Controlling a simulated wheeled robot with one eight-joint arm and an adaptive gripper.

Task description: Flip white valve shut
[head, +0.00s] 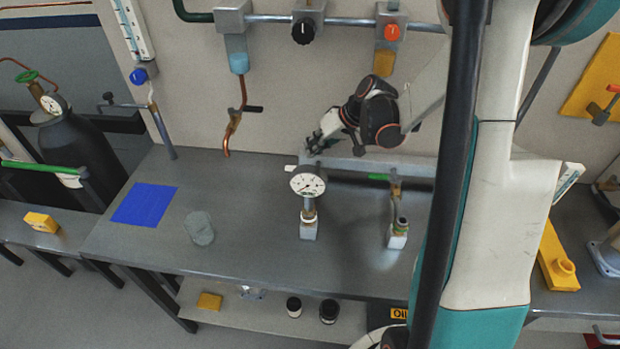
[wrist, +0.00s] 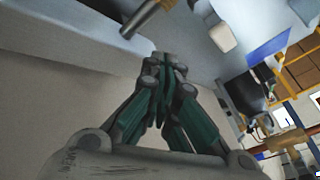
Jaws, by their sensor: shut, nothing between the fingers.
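My gripper (head: 314,146) is shut and empty, in front of the back wall above the left end of a long grey bar (head: 350,163). In the wrist view its closed fingertips (wrist: 165,64) meet with nothing between them. A small white piece (head: 290,168), possibly the white valve's lever, sticks out left of the bar's end, just below and left of my gripper. I cannot tell for certain that it is the valve. A green piece (head: 378,177) lies along the bar further right. A round white gauge (head: 308,181) stands in front of the bar's left end.
The gauge stands on a white block (head: 308,230); a second white block (head: 397,240) with a pipe is to the right. A copper pipe (head: 236,125) hangs left of my gripper. The bench is clear around a blue sheet (head: 146,204) and a clear jar (head: 200,229).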

